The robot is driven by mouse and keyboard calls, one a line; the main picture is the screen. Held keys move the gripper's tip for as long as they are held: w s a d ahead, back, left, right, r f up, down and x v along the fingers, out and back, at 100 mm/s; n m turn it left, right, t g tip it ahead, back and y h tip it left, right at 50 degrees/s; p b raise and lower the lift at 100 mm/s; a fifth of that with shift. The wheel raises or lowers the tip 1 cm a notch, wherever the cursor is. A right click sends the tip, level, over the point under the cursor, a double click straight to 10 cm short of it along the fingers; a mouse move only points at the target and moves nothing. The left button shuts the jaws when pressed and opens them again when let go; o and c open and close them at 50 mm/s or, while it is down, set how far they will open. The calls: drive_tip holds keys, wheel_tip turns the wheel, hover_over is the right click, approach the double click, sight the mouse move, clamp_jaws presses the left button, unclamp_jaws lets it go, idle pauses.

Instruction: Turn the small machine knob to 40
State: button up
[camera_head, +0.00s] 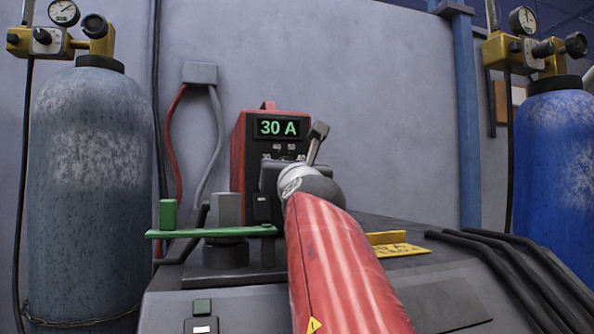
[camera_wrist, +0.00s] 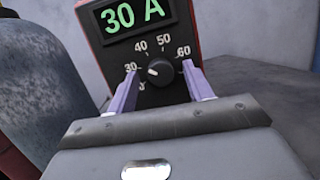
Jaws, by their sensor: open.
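The small red machine (camera_head: 240,150) stands on a grey bench, and its green display (camera_head: 278,128) reads 30 A. In the wrist view the display (camera_wrist: 133,14) also reads 30 A. The small black knob (camera_wrist: 160,73) sits below it on the dark front panel, within a dial marked 30, 40, 50 and 60. Its white pointer mark points left, towards 30. My gripper (camera_wrist: 160,69) is open, with one pale purple finger on each side of the knob. I see gaps between fingers and knob. In the head view my arm and wrist hide the knob.
A green-handled clamp lever (camera_head: 212,231) stands on the bench (camera_head: 185,300) left of my arm. A yellow plate (camera_head: 400,249) and several black bars (camera_head: 520,265) lie to the right. Gas cylinders stand left (camera_head: 90,190) and right (camera_head: 558,165).

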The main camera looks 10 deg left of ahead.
drive_tip(key=b+v, duration=0.5)
drive_tip(key=v, duration=0.2)
drive_tip(key=shift+s+d, duration=0.15)
drive_tip(key=shift+s, duration=0.2)
drive_tip(key=shift+f, duration=0.15)
